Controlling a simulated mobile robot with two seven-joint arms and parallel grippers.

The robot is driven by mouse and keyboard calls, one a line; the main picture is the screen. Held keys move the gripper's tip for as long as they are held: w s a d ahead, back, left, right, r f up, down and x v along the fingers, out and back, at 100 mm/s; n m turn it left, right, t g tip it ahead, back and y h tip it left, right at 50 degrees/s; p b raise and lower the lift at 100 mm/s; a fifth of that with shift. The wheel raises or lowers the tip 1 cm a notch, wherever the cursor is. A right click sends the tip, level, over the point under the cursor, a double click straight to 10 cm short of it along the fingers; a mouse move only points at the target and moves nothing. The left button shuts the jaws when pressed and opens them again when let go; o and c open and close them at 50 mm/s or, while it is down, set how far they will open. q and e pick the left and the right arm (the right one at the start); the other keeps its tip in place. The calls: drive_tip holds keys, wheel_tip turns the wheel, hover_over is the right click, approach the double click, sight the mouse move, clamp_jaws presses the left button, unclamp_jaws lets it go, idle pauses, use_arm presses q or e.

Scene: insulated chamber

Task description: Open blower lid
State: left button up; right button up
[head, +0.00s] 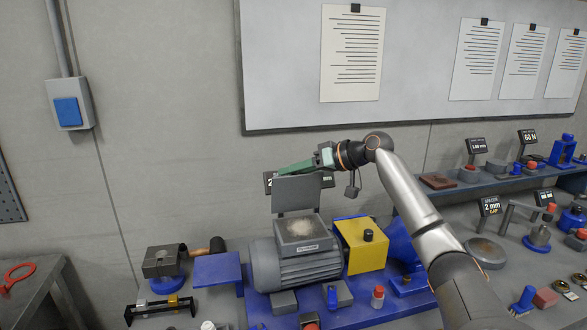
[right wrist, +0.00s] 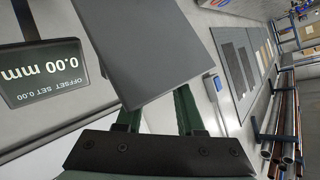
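The blower (head: 297,265) is a grey ribbed motor-like body on a blue base, near the middle of the bench in the head view. Its box on top (head: 302,230) is open and shows a pale, fuzzy fill. The grey lid (head: 297,195) stands upright at the back of this box. My right gripper (head: 293,169) is at the lid's top edge. In the right wrist view its two green fingers (right wrist: 158,112) are apart, with the grey lid plate (right wrist: 150,45) just beyond and partly over them. I cannot tell whether they touch it. My left gripper is not in view.
A yellow block (head: 361,248) with a black knob stands right of the blower. A blue plate (head: 217,268) and a small grey box (head: 163,262) are to the left. A display sign (right wrist: 45,72) is close to the gripper. The wall is behind.

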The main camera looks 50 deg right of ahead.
drive_tip(key=o, duration=0.5)
drive_tip(key=shift+w+f, duration=0.1)
drive_tip(key=shift+f, duration=0.65)
drive_tip(key=shift+c, duration=0.2)
drive_tip(key=shift+d+r, duration=0.1)
drive_tip(key=shift+r, duration=0.25)
drive_tip(key=shift+b+v, duration=2.05)
drive_tip(key=shift+v, duration=4.15)
